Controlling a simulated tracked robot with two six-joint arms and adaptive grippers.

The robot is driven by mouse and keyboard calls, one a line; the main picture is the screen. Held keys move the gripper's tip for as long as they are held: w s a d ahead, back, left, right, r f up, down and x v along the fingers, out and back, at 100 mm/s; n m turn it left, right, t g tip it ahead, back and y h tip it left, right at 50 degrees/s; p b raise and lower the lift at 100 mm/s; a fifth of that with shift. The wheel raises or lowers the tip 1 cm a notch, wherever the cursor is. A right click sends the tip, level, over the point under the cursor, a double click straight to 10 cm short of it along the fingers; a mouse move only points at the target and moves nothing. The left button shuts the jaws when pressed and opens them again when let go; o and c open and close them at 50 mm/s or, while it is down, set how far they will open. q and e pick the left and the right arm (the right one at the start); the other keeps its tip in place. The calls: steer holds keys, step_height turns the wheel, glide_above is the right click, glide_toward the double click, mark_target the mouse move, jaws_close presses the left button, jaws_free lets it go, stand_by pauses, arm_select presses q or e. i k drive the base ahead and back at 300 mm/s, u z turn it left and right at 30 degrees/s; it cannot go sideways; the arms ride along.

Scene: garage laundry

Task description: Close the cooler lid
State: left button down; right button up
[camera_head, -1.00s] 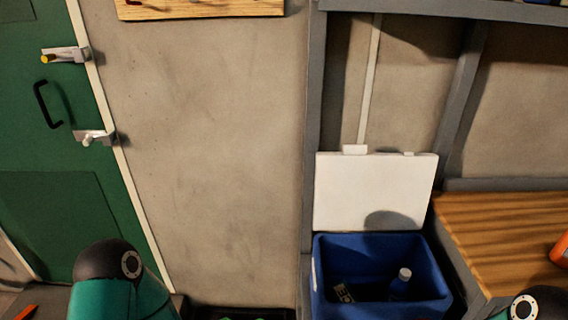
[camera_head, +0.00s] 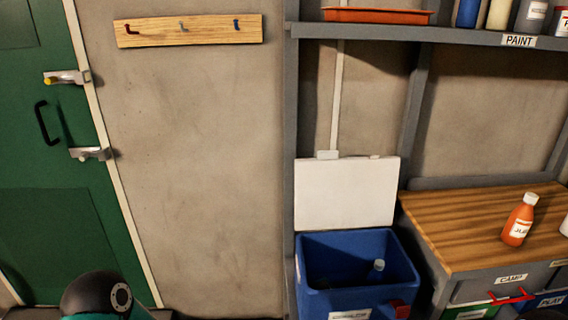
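The blue cooler (camera_head: 352,298) stands below and right of the middle of the head view. Its white lid (camera_head: 347,195) is open and stands upright at the cooler's back, in front of the wall. A bottle with a pale cap (camera_head: 379,266) shows inside the cooler, and the rest of the inside is dark. A dark, rounded joint of my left arm shows at the bottom left. Neither gripper is in view.
A wooden-topped bench (camera_head: 470,228) with an orange bottle (camera_head: 518,220) stands right of the cooler. A grey shelf (camera_head: 450,36) labelled PAINT runs above. A green door (camera_head: 60,215) is at the left.

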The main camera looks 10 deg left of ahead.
mark_target(332, 191)
steer(key=z, duration=0.05)
steer(key=i, duration=0.9)
steer(key=u, duration=0.05)
